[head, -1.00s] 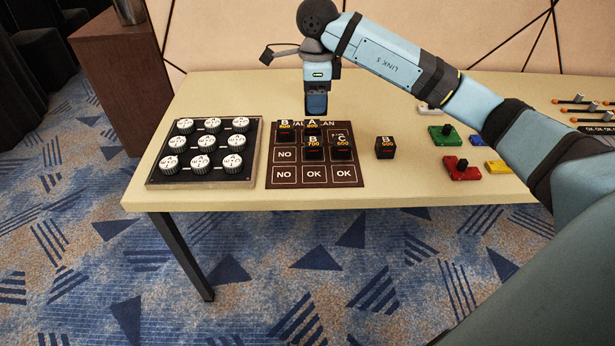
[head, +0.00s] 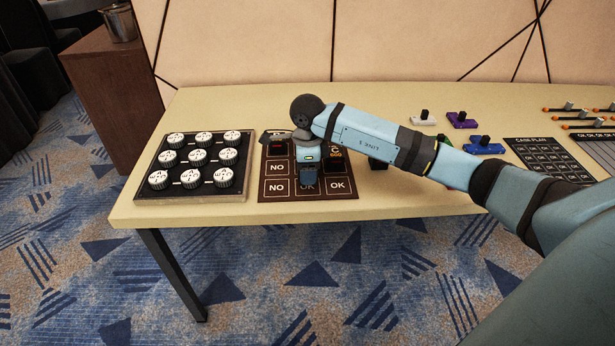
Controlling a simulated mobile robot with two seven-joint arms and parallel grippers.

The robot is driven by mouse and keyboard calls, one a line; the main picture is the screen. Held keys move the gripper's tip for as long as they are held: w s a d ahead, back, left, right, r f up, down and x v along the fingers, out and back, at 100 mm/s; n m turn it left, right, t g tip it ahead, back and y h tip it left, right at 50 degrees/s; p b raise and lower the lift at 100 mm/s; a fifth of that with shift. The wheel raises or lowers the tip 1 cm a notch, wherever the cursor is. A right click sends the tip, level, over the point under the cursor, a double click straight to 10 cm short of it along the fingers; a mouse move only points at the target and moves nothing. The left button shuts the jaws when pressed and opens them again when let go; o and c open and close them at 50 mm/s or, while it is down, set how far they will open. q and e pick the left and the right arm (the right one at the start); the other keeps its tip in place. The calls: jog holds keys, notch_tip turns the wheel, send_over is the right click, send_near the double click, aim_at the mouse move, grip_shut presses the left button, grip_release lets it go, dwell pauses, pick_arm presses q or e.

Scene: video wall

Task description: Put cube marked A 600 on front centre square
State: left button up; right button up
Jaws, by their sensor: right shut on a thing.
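My right gripper (head: 308,178) points down over the plan board (head: 277,195), in its centre column, near the front centre OK square (head: 308,193). It is shut on a cube. Gripper and arm hide that cube's label, but it was last at the cube marked A 600. I cannot tell whether the cube touches the board. My left gripper is out of view.
A black panel of white knobs (head: 198,178) lies left of the board. A dark cube (head: 377,163) right of the board is partly under my arm. The table's front edge is clear.

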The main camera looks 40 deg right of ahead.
notch_tip(320, 180, down, 2)
jog(key=shift+f, duration=0.25)
jog(key=shift+r, duration=0.1)
jog(key=shift+f, duration=0.2)
jog(key=o, duration=0.9)
jog(key=shift+o, duration=0.2)
jog(key=shift+r, duration=0.1)
